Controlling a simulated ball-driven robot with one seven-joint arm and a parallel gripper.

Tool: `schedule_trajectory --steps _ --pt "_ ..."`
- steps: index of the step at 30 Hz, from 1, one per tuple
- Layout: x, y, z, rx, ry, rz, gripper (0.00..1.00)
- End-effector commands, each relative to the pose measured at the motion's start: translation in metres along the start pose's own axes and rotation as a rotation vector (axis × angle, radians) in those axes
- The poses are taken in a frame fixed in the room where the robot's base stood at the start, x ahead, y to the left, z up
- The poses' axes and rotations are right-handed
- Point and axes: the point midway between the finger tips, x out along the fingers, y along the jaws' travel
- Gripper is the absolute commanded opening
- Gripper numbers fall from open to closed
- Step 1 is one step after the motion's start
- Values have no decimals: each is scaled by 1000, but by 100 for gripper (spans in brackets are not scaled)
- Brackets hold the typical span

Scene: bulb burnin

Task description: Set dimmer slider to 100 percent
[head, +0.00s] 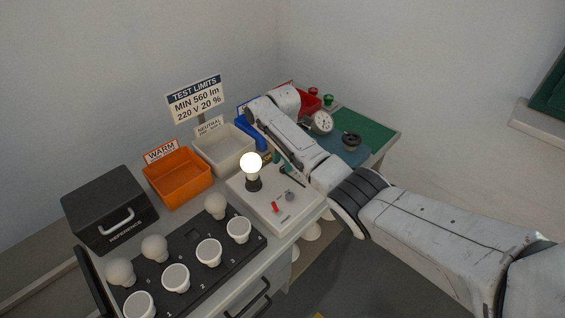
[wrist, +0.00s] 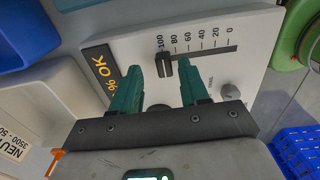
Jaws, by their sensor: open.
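The dimmer slider's black knob (wrist: 164,66) sits at the 100 end of its slot, beside the 100 mark, in the wrist view. The slot runs right from it past 80, 60, 40 and 20 to 0. My gripper (wrist: 160,62) is open, with its green fingers on either side of the knob and a gap to each. Whether the tips reach down to the knob's level is unclear. In the head view the white test box (head: 278,213) carries a lit bulb (head: 251,162) in a black socket. My arm hides part of the box there.
A black tray (head: 188,257) with several bulbs lies in front of the box. Orange (head: 163,193) and white (head: 210,161) bins stand behind it, and a black reference case (head: 108,208) at left. A red switch (head: 275,207) and grey knob (head: 290,195) are on the box.

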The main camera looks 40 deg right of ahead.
Motion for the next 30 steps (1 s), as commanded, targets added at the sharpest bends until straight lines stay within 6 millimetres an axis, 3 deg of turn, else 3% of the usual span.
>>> schedule_trajectory --steps 9,15,30 --pt "-60 2 1 0 -1 6 45" --pt "-87 1 0 -1 -1 3 45" --pt "-97 1 0 0 -1 1 45"
